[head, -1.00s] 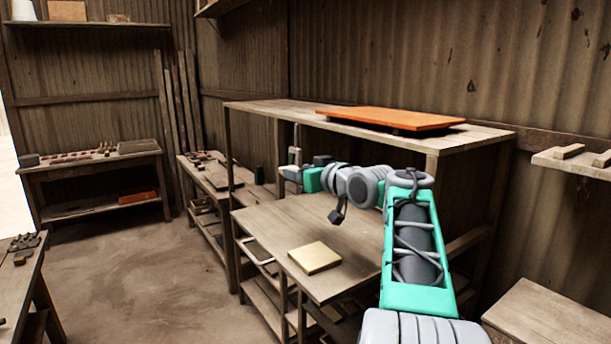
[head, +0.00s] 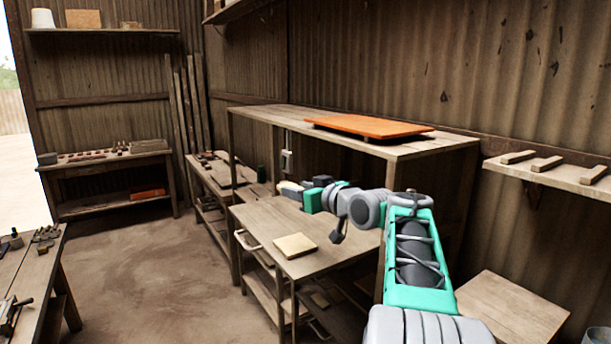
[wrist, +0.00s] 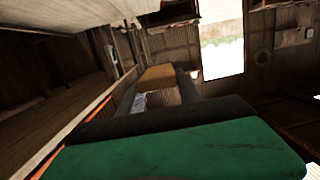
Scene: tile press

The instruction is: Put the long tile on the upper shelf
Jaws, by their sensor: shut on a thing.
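My gripper (head: 292,187) is at the far end of my outstretched arm, above the workbench and below the level of the upper shelf (head: 262,115). It is shut on a pale tan piece, probably the long tile, which is small and partly hidden in the head view. In the wrist view a tan-brown piece (wrist: 160,76) shows beyond the dark and green gripper parts; its full length cannot be told. The upper shelf is a wooden board on posts, with a flat orange slab (head: 368,126) on its right part. The shelf's left end looks bare.
A pale square tile (head: 295,244) lies on the workbench (head: 262,217) below the shelf. A small wall shelf with wooden blocks (head: 547,164) is at the right. A wooden surface (head: 515,306) stands at lower right. Open floor (head: 150,270) lies to the left.

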